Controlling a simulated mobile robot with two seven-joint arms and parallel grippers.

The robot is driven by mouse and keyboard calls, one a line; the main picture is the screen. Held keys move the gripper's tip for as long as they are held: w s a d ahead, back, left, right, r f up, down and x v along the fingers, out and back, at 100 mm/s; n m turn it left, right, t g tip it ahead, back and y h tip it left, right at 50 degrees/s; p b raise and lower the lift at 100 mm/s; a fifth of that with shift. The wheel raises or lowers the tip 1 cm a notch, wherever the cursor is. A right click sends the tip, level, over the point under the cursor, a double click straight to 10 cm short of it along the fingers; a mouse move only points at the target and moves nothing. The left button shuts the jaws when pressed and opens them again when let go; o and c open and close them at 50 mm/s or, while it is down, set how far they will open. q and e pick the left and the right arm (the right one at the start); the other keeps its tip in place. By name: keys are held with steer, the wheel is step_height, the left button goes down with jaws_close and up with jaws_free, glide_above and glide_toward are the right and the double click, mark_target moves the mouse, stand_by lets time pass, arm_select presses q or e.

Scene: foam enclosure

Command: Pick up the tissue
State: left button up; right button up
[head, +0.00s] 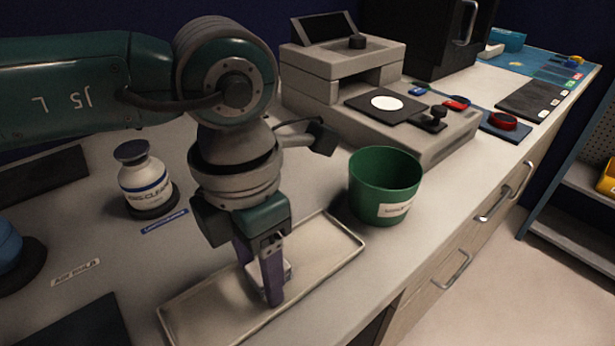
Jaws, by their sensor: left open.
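A small pale object (287,268), which looks like the folded tissue, lies in the shallow beige tray (335,237) on the bench. My left gripper (260,283) points down over the tray with its purple fingers apart. The fingers are low around the pale object and hide much of it. I cannot tell whether they touch it. My right gripper is not in view.
A green bin (384,187) stands just right of the tray, close to my left gripper. A white labelled bottle (143,182) stands to the left on a dark round base. A grey instrument (345,75) is behind. The bench's front edge runs along the right.

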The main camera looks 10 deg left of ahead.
mark_target(259, 272)
arm_select(q)
steer(key=shift+c, duration=0.2)
jaws_close()
stand_by(0.3)
step_height(259, 272, up, 20)
stand_by(0.4)
